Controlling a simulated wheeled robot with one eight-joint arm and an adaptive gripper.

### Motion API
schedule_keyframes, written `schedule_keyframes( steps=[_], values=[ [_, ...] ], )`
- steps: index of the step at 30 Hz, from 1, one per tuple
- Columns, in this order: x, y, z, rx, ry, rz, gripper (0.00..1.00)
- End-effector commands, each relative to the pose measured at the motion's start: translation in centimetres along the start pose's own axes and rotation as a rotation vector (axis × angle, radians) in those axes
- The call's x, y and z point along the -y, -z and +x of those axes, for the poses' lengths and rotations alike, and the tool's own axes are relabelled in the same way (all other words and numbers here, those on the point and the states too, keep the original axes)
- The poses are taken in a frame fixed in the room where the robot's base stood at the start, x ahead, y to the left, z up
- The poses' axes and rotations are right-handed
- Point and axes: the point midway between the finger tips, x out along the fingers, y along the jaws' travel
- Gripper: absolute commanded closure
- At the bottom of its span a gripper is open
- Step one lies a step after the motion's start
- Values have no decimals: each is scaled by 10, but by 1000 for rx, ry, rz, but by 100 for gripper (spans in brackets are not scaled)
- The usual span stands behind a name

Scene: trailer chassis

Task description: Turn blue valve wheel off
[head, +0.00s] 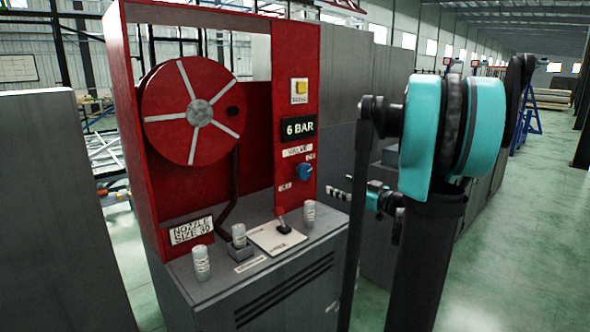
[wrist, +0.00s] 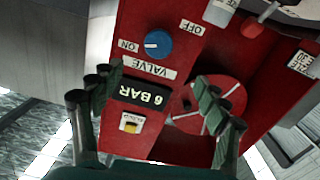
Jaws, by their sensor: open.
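The blue valve wheel (head: 304,171) is a small round knob on the red panel, under the 6 BAR sign and VALVE label. It also shows in the wrist view (wrist: 158,44), where the picture is upside down. Its white mark points toward the ON label (wrist: 128,46); the OFF label (wrist: 187,27) lies on its other side. My gripper (head: 342,187) is to the right of the panel in the head view, apart from the wheel. In the wrist view its fingers (wrist: 157,92) are spread and empty, with the wheel beyond them, roughly centred between them.
A red hose reel (head: 192,112) sits left of the panel. Below, a grey cabinet top (head: 220,282) carries a small lever (head: 281,222) and several pale cylinders. A yellow button (head: 300,86) is above the sign. Green floor is clear at right.

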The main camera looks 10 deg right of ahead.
Motion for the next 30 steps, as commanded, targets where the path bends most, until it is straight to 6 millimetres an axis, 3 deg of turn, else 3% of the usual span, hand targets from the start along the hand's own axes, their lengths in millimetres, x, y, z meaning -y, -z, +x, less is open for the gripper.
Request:
schedule_keyframes(
  steps=[8, 30],
  values=[
    [-2, 2, 15, -7, -2, -6, 25],
    [-2, 2, 153, -7, -1, -5, 25]
  ],
)
